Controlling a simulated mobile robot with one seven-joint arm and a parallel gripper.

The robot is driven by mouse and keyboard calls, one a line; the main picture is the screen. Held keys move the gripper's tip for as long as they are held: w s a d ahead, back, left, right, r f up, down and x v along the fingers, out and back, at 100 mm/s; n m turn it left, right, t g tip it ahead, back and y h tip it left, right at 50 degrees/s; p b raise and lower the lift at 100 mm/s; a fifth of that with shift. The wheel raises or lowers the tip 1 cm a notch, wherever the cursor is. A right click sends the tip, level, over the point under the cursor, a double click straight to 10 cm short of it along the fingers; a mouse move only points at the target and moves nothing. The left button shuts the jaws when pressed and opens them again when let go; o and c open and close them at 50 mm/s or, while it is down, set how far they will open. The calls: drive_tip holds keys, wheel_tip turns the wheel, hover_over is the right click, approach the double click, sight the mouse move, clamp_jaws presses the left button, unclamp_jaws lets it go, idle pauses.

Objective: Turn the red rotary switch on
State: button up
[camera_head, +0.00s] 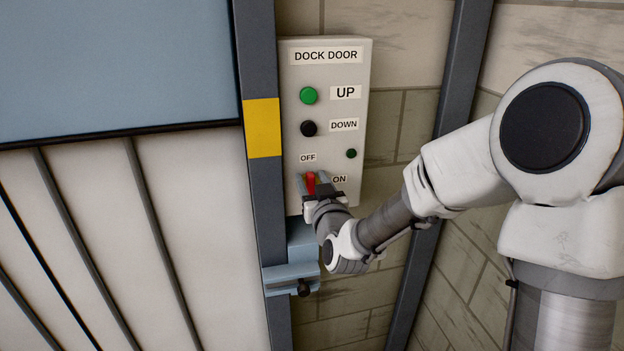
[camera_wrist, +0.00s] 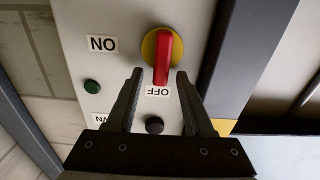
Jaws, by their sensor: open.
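The red rotary switch (camera_head: 310,183) is at the bottom of the dock door control box (camera_head: 362,80). In the wrist view, which is turned upside down, its red handle (camera_wrist: 164,55) stands on a yellow round plate (camera_wrist: 149,47). The handle points toward the OFF label (camera_wrist: 157,91), and the ON label (camera_wrist: 102,44) is to one side. My gripper (camera_head: 312,186) is open at the switch. In the wrist view my gripper's fingertips (camera_wrist: 160,74) are on either side of the handle's end. Whether they touch it, I cannot tell.
A green UP button (camera_head: 309,95), a black DOWN button (camera_head: 308,128) and a small dark green lamp (camera_head: 351,153) are above the switch. A grey door post (camera_head: 259,60) is close on the left. A blue-grey bracket (camera_head: 290,272) is below the box.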

clamp_jaws()
drive_tip(key=shift+d+f+m+b, duration=0.1)
drive_tip(key=shift+m+b, duration=0.2)
drive_tip(key=shift+b, duration=0.05)
drive_tip(key=m+b, duration=0.2)
drive_tip(key=d+m+b, duration=0.1)
drive_tip(key=m+b, duration=0.1)
drive_tip(key=m, duration=0.1)
drive_tip(key=f+m+b, duration=0.1)
drive_tip(key=m, duration=0.2)
drive_tip(key=shift+w+d+b, duration=0.25)
drive_tip(key=shift+d+b, duration=0.15)
drive_tip(key=m, duration=0.3)
drive_tip(key=f+m+b, duration=0.1)
drive_tip(key=m, duration=0.2)
drive_tip(key=d+m+b, duration=0.1)
drive_tip(key=m, duration=0.2)
drive_tip(key=shift+w+f, duration=0.15)
drive_tip(key=shift+f, duration=0.2)
drive_tip(key=shift+m, duration=0.3)
